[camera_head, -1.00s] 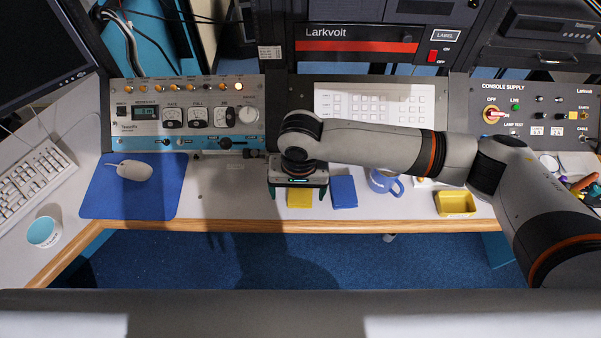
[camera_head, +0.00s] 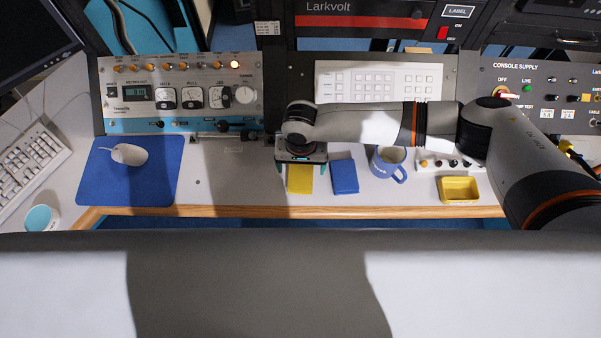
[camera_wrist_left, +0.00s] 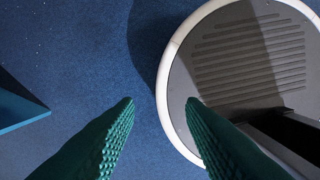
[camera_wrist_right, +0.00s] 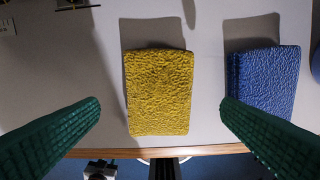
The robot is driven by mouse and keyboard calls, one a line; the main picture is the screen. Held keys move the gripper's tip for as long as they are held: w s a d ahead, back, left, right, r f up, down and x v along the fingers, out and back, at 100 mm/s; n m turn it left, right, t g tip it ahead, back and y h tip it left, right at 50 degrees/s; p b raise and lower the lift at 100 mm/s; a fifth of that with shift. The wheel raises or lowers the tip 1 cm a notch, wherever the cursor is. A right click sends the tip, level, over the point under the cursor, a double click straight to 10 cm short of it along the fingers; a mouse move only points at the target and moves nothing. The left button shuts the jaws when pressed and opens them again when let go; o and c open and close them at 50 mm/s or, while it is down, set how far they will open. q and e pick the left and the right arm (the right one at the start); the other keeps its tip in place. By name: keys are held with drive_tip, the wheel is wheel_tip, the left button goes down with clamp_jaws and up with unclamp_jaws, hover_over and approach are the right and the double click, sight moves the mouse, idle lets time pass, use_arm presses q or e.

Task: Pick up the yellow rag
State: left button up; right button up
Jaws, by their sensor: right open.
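The yellow rag (camera_head: 300,180) lies flat on the desk near its front edge, left of a blue rag (camera_head: 345,176). My right gripper (camera_head: 301,167) is open and empty above the yellow rag, pointing down. In the right wrist view the yellow rag (camera_wrist_right: 158,92) lies between the spread green fingers (camera_wrist_right: 160,108), apart from both. The blue rag (camera_wrist_right: 268,82) is partly covered by the right-hand finger there. My left gripper (camera_wrist_left: 159,101) shows only in the left wrist view, open and empty over blue carpet and a round grey pad.
A blue mug (camera_head: 390,164) and a yellow tray (camera_head: 459,190) stand right of the rags. A blue mat (camera_head: 110,185) with a white mouse (camera_head: 129,154) lies to the left. The console panels (camera_head: 183,92) rise behind the desk. The desk's wooden front edge (camera_head: 240,211) is close by.

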sight(300, 175)
drive_tip(key=shift+a+f, duration=0.1)
drive_tip(key=shift+f, duration=1.8)
drive_tip(key=c, duration=1.1)
drive_tip(key=shift+o, duration=0.2)
drive_tip(key=shift+r, duration=0.15)
wheel_tip(300, 175, up, 10)
drive_tip(key=shift+b, duration=0.3)
